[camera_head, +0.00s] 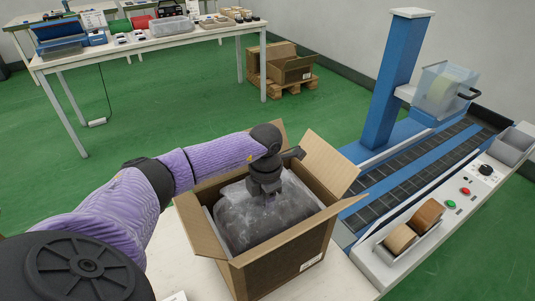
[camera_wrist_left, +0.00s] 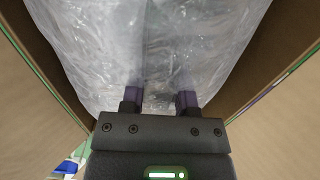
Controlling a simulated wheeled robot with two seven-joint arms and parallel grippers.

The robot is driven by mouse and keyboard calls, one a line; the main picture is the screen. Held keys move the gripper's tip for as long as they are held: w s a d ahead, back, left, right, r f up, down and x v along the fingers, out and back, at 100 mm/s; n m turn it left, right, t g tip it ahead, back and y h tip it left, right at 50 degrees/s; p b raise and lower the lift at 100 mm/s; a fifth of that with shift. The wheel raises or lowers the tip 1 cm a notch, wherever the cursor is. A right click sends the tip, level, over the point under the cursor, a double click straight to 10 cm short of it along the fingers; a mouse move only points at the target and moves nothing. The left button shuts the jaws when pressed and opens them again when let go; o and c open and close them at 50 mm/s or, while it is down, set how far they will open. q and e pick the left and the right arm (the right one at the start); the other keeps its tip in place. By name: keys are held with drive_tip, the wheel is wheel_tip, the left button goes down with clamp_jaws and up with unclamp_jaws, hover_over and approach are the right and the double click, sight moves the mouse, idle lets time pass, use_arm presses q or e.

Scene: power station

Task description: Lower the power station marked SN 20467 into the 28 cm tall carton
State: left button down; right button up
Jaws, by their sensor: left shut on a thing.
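An open cardboard carton (camera_head: 285,262) stands on the pale table in the head view, its flaps spread. Inside it is a grey bundle wrapped in clear plastic (camera_head: 255,221); I take it as the power station, but no serial mark is legible. My left gripper (camera_head: 266,190) reaches down from above and is shut on the top of the bundle. In the left wrist view the fingers (camera_wrist_left: 160,104) are against the plastic-wrapped bundle (camera_wrist_left: 150,45), between the carton walls (camera_wrist_left: 270,50). The bundle's lower part is hidden in the carton. My right gripper is not in view.
A taping machine with a blue column (camera_head: 392,75), a roller bed and tape rolls (camera_head: 414,227) stands to the right of the carton. A white table (camera_head: 150,42) with assorted items is at the back left. Another carton (camera_head: 284,66) sits on a pallet behind.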

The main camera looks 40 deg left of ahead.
sight(266, 215)
use_arm(q)
wheel_tip(266, 215, down, 6)
drive_tip(key=b, duration=0.3)
drive_tip(key=shift+w+r+b, duration=0.1)
drive_tip(key=shift+b, duration=0.25)
drive_tip(key=c, duration=0.8)
unclamp_jaws()
drive_tip(key=o, duration=0.5)
